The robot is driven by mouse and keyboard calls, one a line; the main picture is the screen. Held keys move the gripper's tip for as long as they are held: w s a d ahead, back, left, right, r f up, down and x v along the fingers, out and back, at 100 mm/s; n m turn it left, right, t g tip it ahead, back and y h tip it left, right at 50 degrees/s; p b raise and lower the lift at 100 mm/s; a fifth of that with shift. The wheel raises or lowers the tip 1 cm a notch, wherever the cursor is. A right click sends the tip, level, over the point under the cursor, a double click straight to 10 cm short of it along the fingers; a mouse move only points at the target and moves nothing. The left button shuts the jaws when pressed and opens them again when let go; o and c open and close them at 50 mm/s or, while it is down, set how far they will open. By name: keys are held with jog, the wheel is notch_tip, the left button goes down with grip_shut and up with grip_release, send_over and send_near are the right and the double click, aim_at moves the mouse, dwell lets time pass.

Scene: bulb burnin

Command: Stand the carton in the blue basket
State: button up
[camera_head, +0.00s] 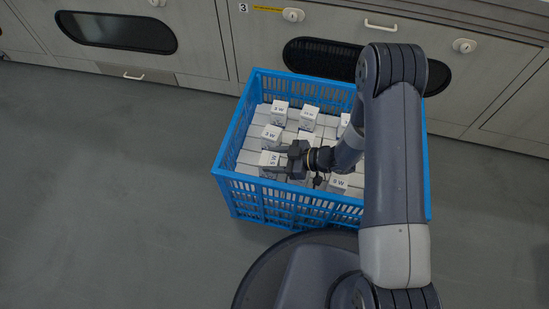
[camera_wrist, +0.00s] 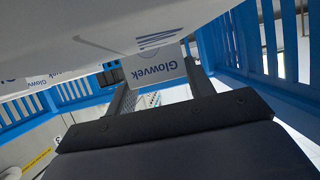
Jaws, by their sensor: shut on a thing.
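The blue basket (camera_head: 322,203) stands on the floor and holds many white cartons in rows, with several more standing higher on top. My gripper (camera_head: 278,161) is inside the basket outline, near its front left, and is shut on a white carton (camera_head: 268,158) marked "5 W". In the wrist view, a white carton (camera_wrist: 154,68) with blue "Glowvek" lettering sits between the two fingers. The basket's blue slatted wall (camera_wrist: 270,85) rises beside it. I cannot tell whether the held carton touches the cartons below it. My arm hides the basket's right side.
Neighbouring cartons (camera_head: 271,132) stand close behind the held one. A large white carton face (camera_wrist: 75,35) fills the top of the wrist view, very near the camera. Grey cabinets with a handle (camera_head: 381,26) stand behind the basket. The floor (camera_head: 110,190) to the left is clear.

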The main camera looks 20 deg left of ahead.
jog(key=shift+f, duration=0.3)
jog(key=o, duration=1)
jog(key=shift+r, duration=0.15)
jog(key=shift+r, duration=0.25)
jog(key=p+v, duration=0.1)
jog(key=v, duration=0.2)
jog(key=p+v, duration=0.2)
jog(key=v, duration=0.2)
jog(key=p+v, duration=0.1)
jog(key=v, duration=0.3)
jog(key=shift+w+a+r, duration=0.1)
jog(key=shift+a+r, duration=0.05)
jog(key=shift+r, duration=0.2)
jog(key=shift+d+r, duration=0.15)
jog(key=shift+d, duration=0.4)
